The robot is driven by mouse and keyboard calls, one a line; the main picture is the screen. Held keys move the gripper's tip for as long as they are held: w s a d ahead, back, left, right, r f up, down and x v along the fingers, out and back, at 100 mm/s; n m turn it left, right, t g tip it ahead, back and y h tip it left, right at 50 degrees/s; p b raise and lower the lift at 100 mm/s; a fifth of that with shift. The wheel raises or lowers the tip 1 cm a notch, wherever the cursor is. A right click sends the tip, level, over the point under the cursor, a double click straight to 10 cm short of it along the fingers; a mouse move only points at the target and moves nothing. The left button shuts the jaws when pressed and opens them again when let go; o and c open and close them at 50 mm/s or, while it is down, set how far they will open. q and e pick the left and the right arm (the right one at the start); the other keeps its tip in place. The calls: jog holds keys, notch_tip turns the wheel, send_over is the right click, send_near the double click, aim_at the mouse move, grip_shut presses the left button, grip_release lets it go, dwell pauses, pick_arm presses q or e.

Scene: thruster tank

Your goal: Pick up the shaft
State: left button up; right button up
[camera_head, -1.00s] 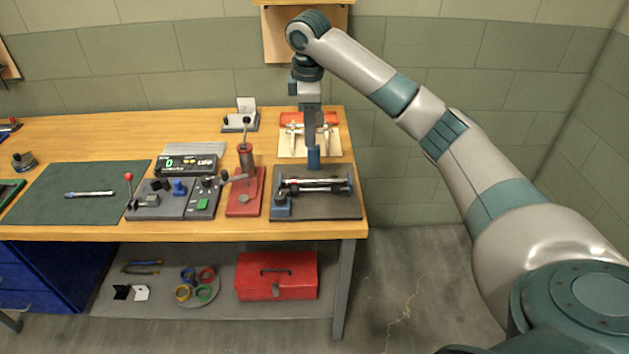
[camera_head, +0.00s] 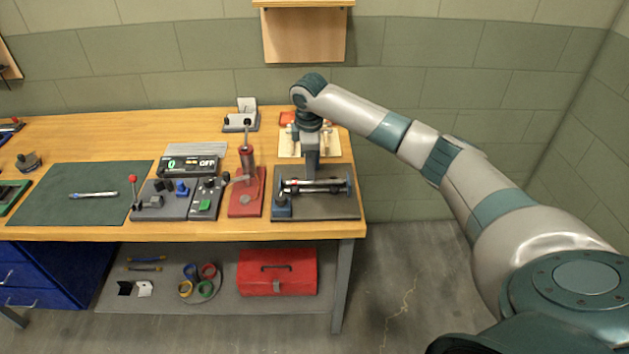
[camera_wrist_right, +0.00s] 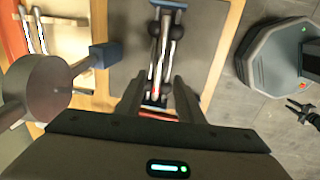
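The shaft (camera_head: 330,184) is a slim metallic rod with dark parts, lying across a stand on a dark grey plate (camera_head: 340,209) at the right end of the bench. In the right wrist view the shaft (camera_wrist_right: 158,62) runs up the picture beside another thin rod. Whether the fingertips reach down to the shaft's height I cannot tell. My left gripper is not in view.
A red hand press (camera_head: 246,190) stands left of the plate, with a control box (camera_head: 188,166) further left. A blue block (camera_head: 282,207) sits at the plate's left front. A green mat (camera_head: 60,205) holds a pen-like tool.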

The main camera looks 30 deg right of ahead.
aim_at(315, 182)
jog(key=f+p, duration=0.1)
jog(key=d+f+p, duration=0.1)
jog(key=f, duration=0.2)
jog(key=shift+d+f+p, duration=0.3)
jog(key=shift+f+p, duration=0.05)
jog(key=shift+p, duration=0.05)
jog(key=shift+f, duration=0.25)
jog(key=shift+r, duration=0.1)
grip_shut()
